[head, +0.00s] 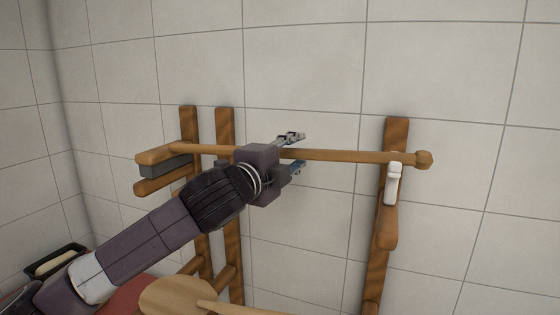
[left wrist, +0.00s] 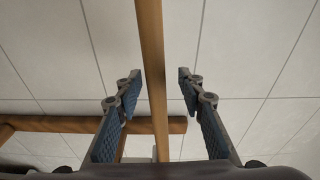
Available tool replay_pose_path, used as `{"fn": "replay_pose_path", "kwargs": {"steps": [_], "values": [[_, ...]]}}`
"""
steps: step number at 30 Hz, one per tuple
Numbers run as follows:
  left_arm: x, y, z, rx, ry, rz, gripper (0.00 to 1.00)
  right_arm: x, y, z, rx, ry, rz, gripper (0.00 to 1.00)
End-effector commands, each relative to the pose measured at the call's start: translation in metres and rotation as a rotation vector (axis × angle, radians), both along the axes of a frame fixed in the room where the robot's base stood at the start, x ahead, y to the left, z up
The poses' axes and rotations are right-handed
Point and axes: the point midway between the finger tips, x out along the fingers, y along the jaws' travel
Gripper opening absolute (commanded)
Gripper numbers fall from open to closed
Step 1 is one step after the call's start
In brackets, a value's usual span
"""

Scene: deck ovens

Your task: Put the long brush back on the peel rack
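The long brush's wooden handle (head: 345,155) runs nearly level across the peel rack, with a round knob at its right end. At its left end is a wooden head with a grey block (head: 165,168) under it, just above a wooden rack peg (head: 160,185). The handle passes in front of the right rack post (head: 396,135), close above a white piece there; contact is unclear. My left gripper (head: 296,153) is around the handle's middle. In the left wrist view its fingers (left wrist: 160,88) stand open, with the handle (left wrist: 152,60) between them and gaps both sides.
Two rack posts (head: 225,130) stand at the left against a tiled wall. A round wooden peel (head: 175,296) lies low in front. A dark tray (head: 78,249) with a pale item is at the lower left. The wall area above the handle is clear.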

Motion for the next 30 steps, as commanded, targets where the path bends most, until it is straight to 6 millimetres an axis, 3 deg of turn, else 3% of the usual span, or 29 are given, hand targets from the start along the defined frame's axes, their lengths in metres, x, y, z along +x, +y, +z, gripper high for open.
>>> {"fn": "replay_pose_path", "kwargs": {"steps": [16, 22, 30], "values": [[-0.082, 0.039, 0.001, 0.000, -0.004, -0.001, 0.36, 0.000, 0.000, 0.000, 0.000, 0.000, 0.000, 0.00], [-0.095, 0.045, 0.000, 0.001, -0.003, -0.001, 0.36, 0.000, 0.000, 0.000, 0.000, 0.000, 0.000, 0.00], [-0.096, 0.046, 0.001, 0.000, -0.004, -0.001, 0.36, 0.000, 0.000, 0.000, 0.000, 0.000, 0.000, 0.00]]}}
